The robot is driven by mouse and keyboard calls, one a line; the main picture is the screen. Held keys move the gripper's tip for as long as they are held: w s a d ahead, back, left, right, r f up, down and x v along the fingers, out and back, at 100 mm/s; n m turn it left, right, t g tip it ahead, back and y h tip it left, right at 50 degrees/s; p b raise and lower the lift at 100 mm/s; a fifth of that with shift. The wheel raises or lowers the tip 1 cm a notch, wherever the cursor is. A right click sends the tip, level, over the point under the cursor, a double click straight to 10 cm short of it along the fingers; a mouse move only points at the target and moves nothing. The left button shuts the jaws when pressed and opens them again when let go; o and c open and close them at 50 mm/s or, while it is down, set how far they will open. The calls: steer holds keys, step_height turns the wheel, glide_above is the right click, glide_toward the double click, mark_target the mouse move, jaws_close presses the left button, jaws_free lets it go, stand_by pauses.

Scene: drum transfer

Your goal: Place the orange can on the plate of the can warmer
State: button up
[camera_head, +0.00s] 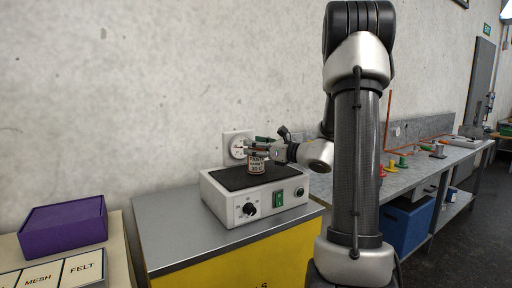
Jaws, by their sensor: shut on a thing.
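The can warmer (222,207) is a white box with a black plate (231,180) on top. Its front has a dark knob and a green switch. A small can (257,167) with a pale label and orange-brown edges is upright over the back part of the plate. My gripper (256,150) comes in from the right and is shut on the can near its top. The can's bottom is at or just above the plate; I cannot tell whether it touches. The fingers hide part of the can's upper end.
The warmer stands on a grey-topped yellow cabinet (173,231) against the wall. A white wall dial (237,141) is close behind my gripper. A purple box (63,225) is at left. A long bench (425,176) with small coloured items runs along the right.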

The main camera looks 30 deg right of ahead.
steer(key=o, duration=1.3)
steer(key=shift+f, duration=0.1)
